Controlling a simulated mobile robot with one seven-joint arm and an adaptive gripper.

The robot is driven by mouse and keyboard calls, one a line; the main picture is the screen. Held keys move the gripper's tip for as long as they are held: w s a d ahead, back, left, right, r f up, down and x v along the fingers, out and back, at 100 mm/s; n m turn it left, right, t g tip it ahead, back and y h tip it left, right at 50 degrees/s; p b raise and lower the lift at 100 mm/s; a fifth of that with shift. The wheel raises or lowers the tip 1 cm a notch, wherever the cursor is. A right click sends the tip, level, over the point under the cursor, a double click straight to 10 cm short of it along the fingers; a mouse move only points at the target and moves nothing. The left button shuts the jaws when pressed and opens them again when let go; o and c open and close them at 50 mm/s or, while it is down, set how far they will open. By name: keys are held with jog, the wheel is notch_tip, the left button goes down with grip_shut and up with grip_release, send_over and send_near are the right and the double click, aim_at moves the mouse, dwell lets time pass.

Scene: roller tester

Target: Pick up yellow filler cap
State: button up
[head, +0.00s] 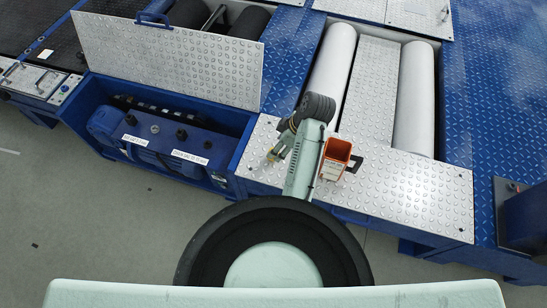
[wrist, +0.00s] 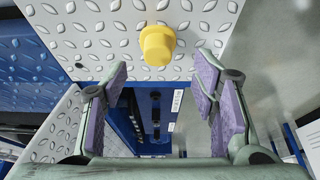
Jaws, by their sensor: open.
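The yellow filler cap (wrist: 157,45) stands on the silver tread plate (wrist: 95,30) in the wrist view, with a wide rim and a narrower knob. My gripper (wrist: 160,86) is open and empty, with its two purple-padded fingers spread wide. The cap lies beyond the fingertips, roughly centred between them in the picture, and looks apart from both. In the head view my gripper (head: 277,150) is over the left end of the silver plate (head: 420,190). A small yellowish spot shows there, too small to tell clearly.
An orange-red open box (head: 335,155) stands on the plate right of my arm. Left of the plate, an open bay holds a blue tank (head: 165,140) with dark caps and labels. A raised tread lid (head: 170,60) stands behind it. Two pale rollers (head: 414,95) lie behind the plate.

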jog(key=x, duration=0.5)
jog(key=shift+w+f, duration=0.15)
jog(key=shift+f, duration=0.25)
jog(key=c, duration=0.9)
